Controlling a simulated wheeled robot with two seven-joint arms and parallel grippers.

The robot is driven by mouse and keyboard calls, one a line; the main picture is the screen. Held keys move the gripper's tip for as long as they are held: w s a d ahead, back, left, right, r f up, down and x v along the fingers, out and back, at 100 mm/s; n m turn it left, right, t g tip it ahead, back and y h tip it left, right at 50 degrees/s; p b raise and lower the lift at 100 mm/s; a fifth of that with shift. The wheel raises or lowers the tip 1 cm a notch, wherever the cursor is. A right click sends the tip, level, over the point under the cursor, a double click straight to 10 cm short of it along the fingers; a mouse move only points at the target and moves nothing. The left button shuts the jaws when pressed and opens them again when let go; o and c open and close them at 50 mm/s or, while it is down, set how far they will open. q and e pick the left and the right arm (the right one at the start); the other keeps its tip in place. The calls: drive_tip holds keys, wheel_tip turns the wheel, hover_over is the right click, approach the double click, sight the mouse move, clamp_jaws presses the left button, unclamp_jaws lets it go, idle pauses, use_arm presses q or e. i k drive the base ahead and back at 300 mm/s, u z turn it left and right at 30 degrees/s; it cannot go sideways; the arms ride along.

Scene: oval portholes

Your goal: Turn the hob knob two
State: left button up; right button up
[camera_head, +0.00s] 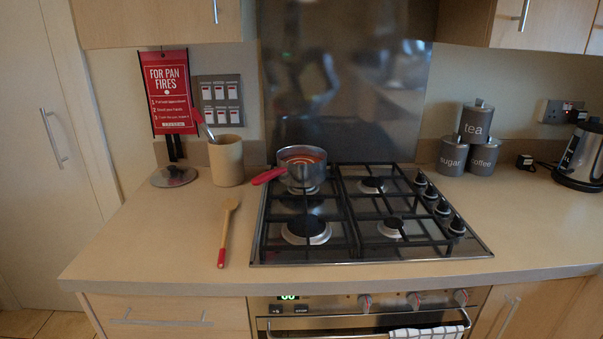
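The gas hob (375,256) is set in the worktop, with black pan supports over its burners. Several dark hob knobs stand in a slanting row along its right side, from the back knob (420,180) to the front knob (457,227). Between them are a second knob from the back (430,193) and another knob (442,208). Nothing labels which one is knob two, and their settings are too small to read. A saucepan (303,177) with a red handle sits on the back left burner. Neither of my grippers is in view.
A wooden spoon (225,235), a utensil pot (226,160) and a lid (174,176) are left of the hob. Canisters (453,157) and a kettle (582,155) stand at the right. The worktop right of the knobs is clear. An oven (365,310) is below.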

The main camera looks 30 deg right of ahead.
sight(443, 206)
drive_tip(key=z, duration=3.55)
drive_tip(key=i, duration=0.85)
drive_tip(key=u, duration=2.7)
